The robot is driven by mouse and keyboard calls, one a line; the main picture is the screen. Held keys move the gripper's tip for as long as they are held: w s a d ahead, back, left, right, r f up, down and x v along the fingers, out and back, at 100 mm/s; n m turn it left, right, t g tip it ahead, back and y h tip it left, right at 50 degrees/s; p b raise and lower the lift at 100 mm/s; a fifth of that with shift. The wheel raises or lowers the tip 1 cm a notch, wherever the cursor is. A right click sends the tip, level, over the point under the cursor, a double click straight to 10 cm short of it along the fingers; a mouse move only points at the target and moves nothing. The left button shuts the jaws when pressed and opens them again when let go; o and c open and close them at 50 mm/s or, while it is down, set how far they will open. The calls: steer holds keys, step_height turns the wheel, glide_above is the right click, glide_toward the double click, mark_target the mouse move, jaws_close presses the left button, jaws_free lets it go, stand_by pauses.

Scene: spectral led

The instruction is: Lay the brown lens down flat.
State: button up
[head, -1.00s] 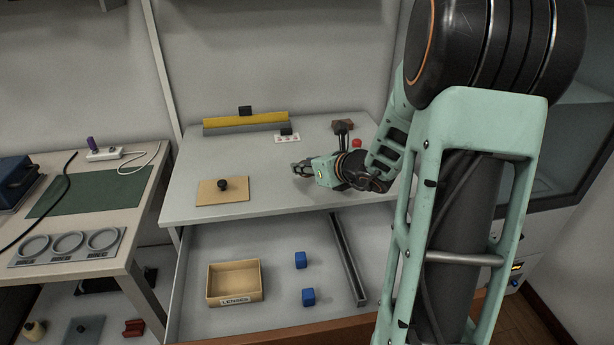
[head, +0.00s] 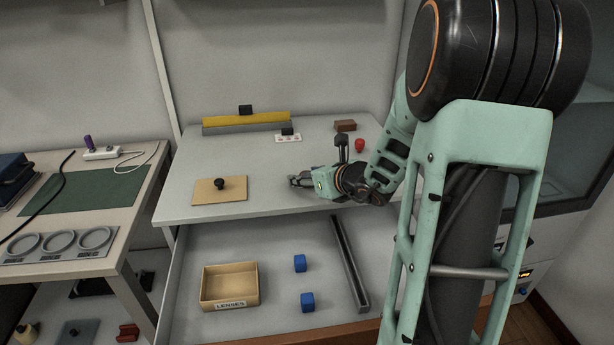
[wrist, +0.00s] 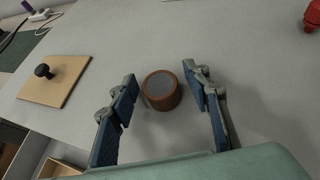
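The brown lens (wrist: 161,90) is a short brown cylinder with a grey round face, on the grey tabletop in the wrist view. Its grey face appears to point up, with the brown rim showing on the near side. My gripper (wrist: 160,98) is open, one blue-padded finger on each side of the lens, with visible gaps. In the head view my gripper (head: 298,181) is low over the tabletop near its front edge, and I cannot make out the lens there.
A tan board with a black knob (head: 219,190) lies left of my gripper. A red object (head: 359,145) and a brown block (head: 345,126) are behind right.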

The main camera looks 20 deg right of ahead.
steer(key=shift+r, duration=0.25)
steer(key=p+v, duration=0.3)
steer(key=v, duration=0.9)
steer(key=shift+p, duration=0.3)
steer(key=shift+f, duration=0.1)
